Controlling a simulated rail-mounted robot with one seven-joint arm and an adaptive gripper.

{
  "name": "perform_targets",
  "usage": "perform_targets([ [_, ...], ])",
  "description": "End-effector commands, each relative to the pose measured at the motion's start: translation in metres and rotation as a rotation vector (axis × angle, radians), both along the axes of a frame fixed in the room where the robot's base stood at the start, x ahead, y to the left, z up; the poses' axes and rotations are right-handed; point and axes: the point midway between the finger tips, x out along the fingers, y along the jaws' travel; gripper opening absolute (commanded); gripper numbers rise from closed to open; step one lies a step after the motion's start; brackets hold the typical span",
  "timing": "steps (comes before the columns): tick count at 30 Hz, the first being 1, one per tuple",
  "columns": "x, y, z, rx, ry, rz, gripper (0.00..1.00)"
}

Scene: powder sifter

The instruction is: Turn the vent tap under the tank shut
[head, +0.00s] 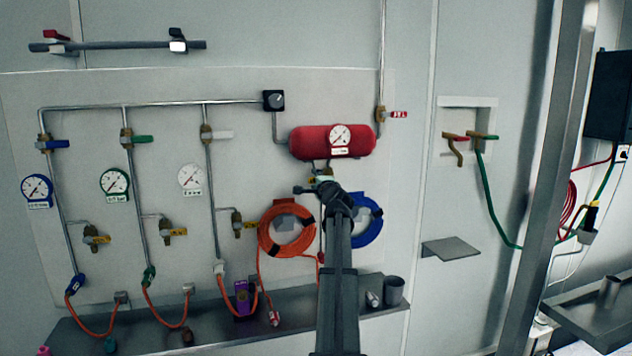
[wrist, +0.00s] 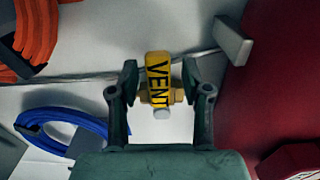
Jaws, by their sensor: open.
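The red tank (head: 308,142) hangs on the wall panel in the head view, and its curved side (wrist: 282,70) fills the right of the wrist view. The vent tap (wrist: 158,72) has a yellow handle marked VENT and a brass body. My gripper (wrist: 160,88) is open, with one finger on each side of the yellow handle. A small gap shows between the handle and each finger, so no grip shows. In the head view my gripper (head: 316,188) is just under the tank and mostly hides the tap.
An orange hose coil (head: 268,240) and a blue hose coil (head: 372,222) hang close below, on either side of my arm. A white gauge (head: 340,136) is on the tank's front. A shelf (head: 200,335) with several small items runs along the bottom.

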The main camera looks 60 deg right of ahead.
Motion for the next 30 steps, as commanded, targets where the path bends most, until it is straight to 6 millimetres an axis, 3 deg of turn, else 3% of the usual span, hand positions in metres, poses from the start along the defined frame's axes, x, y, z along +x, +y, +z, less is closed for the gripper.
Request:
perform_targets([
  [18, -0.079, 0.065, 0.0, 0.0, -0.002, -0.002, 0.48],
  [30, -0.09, 0.073, 0.001, 0.0, -0.001, 0.0, 0.48],
])
